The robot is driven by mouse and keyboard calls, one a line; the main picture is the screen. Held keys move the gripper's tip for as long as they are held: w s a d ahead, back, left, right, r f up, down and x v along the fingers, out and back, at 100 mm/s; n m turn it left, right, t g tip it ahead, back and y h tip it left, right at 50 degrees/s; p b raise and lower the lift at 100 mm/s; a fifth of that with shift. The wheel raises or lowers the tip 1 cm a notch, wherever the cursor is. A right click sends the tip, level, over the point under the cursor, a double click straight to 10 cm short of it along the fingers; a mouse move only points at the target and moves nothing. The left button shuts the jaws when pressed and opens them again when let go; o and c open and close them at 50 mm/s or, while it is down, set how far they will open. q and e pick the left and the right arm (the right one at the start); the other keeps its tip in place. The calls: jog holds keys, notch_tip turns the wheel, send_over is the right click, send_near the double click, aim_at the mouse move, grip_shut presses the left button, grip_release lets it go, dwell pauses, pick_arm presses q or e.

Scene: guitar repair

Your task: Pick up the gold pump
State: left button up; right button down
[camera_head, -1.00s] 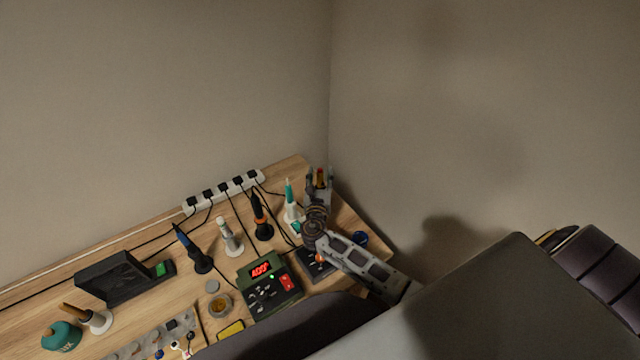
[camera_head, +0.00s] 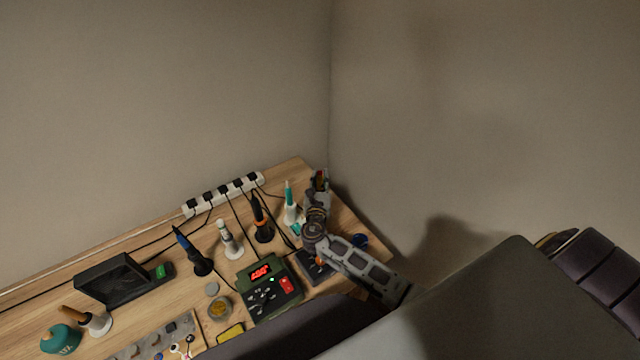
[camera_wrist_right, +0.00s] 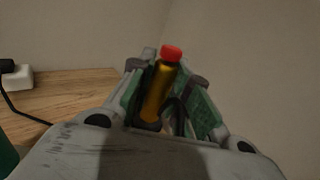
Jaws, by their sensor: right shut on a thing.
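The gold pump (camera_wrist_right: 158,92) is a gold cylinder with a red top, leaning slightly between the fingers in the right wrist view. In the head view only a little of the gold pump (camera_head: 321,175) shows at the far right corner of the wooden bench. My right gripper (camera_head: 319,183) is closed around it there, and the green-padded fingers of the right gripper (camera_wrist_right: 170,100) flank it in the wrist view. The pump's lower end is hidden by the gripper. My left gripper is not in view.
Close left of my right gripper stands a teal-tipped tool (camera_head: 289,200) in a white holder. A power strip (camera_head: 222,195) with several plugs lies along the back edge. A green soldering station (camera_head: 270,287) sits nearer. Walls border the bench corner.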

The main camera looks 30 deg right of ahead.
jog(key=shift+r, duration=0.1)
jog(key=shift+r+p, duration=0.45)
jog(key=shift+r, duration=4.5)
jog(key=c, duration=2)
grip_release()
grip_shut()
jog(key=shift+r+p, duration=0.35)
jog(key=shift+p, duration=0.3)
